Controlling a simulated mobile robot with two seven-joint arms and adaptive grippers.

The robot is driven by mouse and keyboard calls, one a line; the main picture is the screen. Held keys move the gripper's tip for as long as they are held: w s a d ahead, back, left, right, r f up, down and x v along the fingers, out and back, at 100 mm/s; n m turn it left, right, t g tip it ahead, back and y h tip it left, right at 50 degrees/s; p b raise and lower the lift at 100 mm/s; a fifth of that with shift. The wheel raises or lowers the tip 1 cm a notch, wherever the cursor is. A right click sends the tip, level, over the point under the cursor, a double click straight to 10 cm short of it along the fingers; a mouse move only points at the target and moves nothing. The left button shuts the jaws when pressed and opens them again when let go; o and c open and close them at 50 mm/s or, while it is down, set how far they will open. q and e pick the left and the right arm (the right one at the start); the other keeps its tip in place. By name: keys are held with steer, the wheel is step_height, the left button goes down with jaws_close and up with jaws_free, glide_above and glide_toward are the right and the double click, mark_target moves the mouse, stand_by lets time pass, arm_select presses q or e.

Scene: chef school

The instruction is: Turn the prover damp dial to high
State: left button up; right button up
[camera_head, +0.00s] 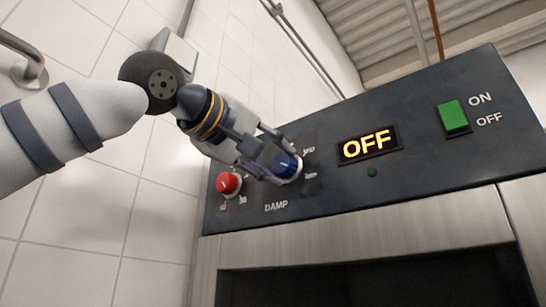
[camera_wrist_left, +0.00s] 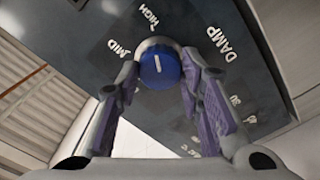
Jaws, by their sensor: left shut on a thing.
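The damp dial (camera_head: 286,166) is a round blue knob with a white pointer line, on the dark control panel (camera_head: 412,181) to the upper right of the printed word DAMP. It also shows in the left wrist view (camera_wrist_left: 158,72). My left gripper (camera_head: 272,157) reaches it from the upper left and is shut on it; in the left wrist view one finger is on each side of the knob. There the pointer line aims up and slightly left, toward a label that reads like HIGH, with MID further left. My right gripper is not in view.
A red dial (camera_head: 229,184) sits on the panel just left of the blue one. An OFF display (camera_head: 368,145) and a green ON/OFF switch (camera_head: 453,117) are to the right. Below is the steel frame (camera_head: 360,225) around a dark opening. A tiled wall (camera_head: 75,235) stands at left.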

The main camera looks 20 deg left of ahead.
arm_select(q)
steer(key=shift+a+r, duration=0.1)
steer(key=shift+r, duration=0.05)
steer(key=o, duration=1.1)
steer(key=shift+c, duration=0.2)
steer(key=shift+o, duration=0.5)
steer(key=shift+w, duration=0.15)
